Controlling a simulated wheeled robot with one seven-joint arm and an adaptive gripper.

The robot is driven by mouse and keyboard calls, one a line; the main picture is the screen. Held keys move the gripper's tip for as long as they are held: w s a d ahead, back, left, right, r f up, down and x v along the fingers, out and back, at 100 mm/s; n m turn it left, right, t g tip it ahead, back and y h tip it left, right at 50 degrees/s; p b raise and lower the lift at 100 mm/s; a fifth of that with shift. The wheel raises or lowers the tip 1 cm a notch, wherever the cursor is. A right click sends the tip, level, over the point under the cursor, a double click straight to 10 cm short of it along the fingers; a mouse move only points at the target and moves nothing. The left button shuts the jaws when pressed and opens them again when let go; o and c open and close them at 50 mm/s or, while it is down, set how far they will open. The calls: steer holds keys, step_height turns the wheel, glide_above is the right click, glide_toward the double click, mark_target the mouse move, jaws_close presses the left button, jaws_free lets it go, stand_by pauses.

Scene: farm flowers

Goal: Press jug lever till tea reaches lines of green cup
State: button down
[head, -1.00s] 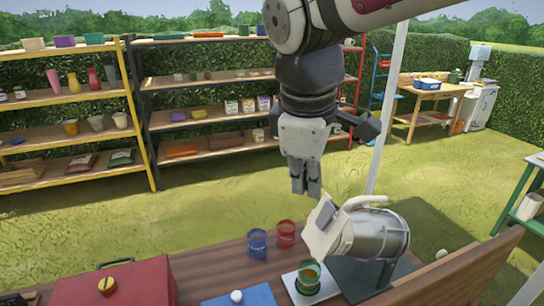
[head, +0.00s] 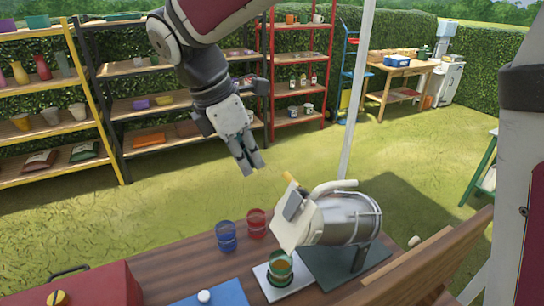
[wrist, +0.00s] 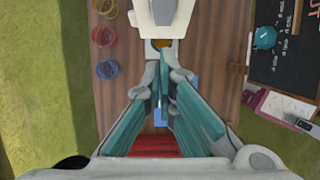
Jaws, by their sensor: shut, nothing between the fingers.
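The silver jug (head: 345,220) lies tilted on its stand, with a white front and a grey lever-like part (head: 294,206). The green cup (head: 279,270) stands under the jug's front on a pale mat and holds amber tea. Its lines are too small to read against the tea level. My gripper (head: 248,166) is shut and empty, in the air behind and to the left of the jug, apart from it. In the wrist view my closed fingers (wrist: 163,85) point toward the jug's white front (wrist: 160,18), with the amber tea just below it.
A blue cup (head: 226,236) and a red cup (head: 256,223) stand left of the jug. A red box (head: 85,287) and a blue mat (head: 222,296) with a white ball (head: 204,296) are at the table's front. A white pole (head: 358,90) rises behind the jug.

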steer(key=p, duration=0.2)
glide_above(288, 207)
steer(key=s+a, duration=0.1)
steer(key=a, duration=0.2)
step_height(288, 207, down, 10)
steer(key=shift+w+d+f, duration=0.1)
steer(key=shift+d+f, duration=0.45)
steer(key=shift+d, duration=0.1)
